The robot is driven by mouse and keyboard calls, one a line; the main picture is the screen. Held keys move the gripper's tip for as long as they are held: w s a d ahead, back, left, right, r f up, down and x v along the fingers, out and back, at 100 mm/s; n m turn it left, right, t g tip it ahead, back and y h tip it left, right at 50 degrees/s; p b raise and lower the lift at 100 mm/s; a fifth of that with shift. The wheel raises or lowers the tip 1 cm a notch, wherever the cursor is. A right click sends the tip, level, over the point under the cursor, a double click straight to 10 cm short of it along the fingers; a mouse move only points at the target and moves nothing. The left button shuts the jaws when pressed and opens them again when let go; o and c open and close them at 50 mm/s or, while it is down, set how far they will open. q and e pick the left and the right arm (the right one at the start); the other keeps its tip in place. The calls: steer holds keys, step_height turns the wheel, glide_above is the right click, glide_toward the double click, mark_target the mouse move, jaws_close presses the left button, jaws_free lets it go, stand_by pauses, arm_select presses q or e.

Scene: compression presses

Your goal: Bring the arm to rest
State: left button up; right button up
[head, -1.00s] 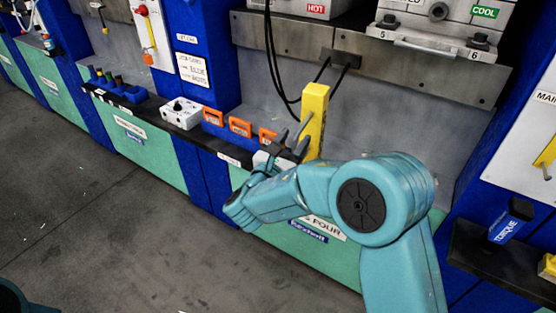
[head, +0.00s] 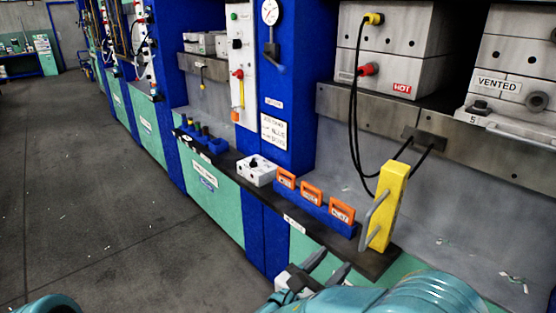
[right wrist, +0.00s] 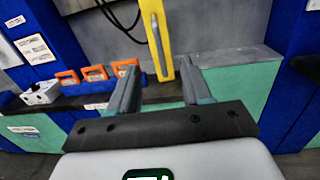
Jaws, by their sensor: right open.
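My right gripper (head: 330,266) is open and empty, low in the head view, in front of the bench. Its two grey fingers also show apart in the right wrist view (right wrist: 157,78), with nothing between them. A yellow block with a grey bar handle (head: 392,200) stands upright, slightly tilted, at the ledge under the hot press. It also shows beyond the fingertips in the right wrist view (right wrist: 157,12), apart from them. My right arm comes in at the bottom of the head view. My left gripper is not in view.
Orange labelled pieces (head: 312,195) sit in a blue holder beside a white control box (head: 256,171) on the black ledge. The hot press (head: 385,80) and vented press (head: 515,80) stand above. The grey floor (head: 90,200) at left is clear.

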steer(key=s+d+f+m+g+y+p, duration=0.1)
steer(key=s+d+f+g+y, duration=0.1)
steer(key=s+f+g, duration=0.35)
steer(key=s+d+f+m+g+y+p, duration=0.1)
steer(key=s+d+f+m+g+y, duration=0.1)
steer(key=f, duration=0.6)
steer(key=s+d+f+m+g+y, duration=0.1)
steer(key=s+d+f+g+y, duration=0.15)
steer(key=f, duration=0.45)
steer(key=s+a+f+m+g+y+p, duration=0.1)
steer(key=s+a+f+m+y, duration=0.3)
steer(key=m, duration=0.8)
steer(key=s+a+f+m+y+p, duration=0.3)
steer(key=s+f+m+y, duration=0.3)
steer(key=m, duration=0.6)
steer(key=shift+s+a+g+y+p, duration=0.3)
steer(key=shift+s+a+g+y, duration=0.15)
steer(key=shift+y, duration=0.3)
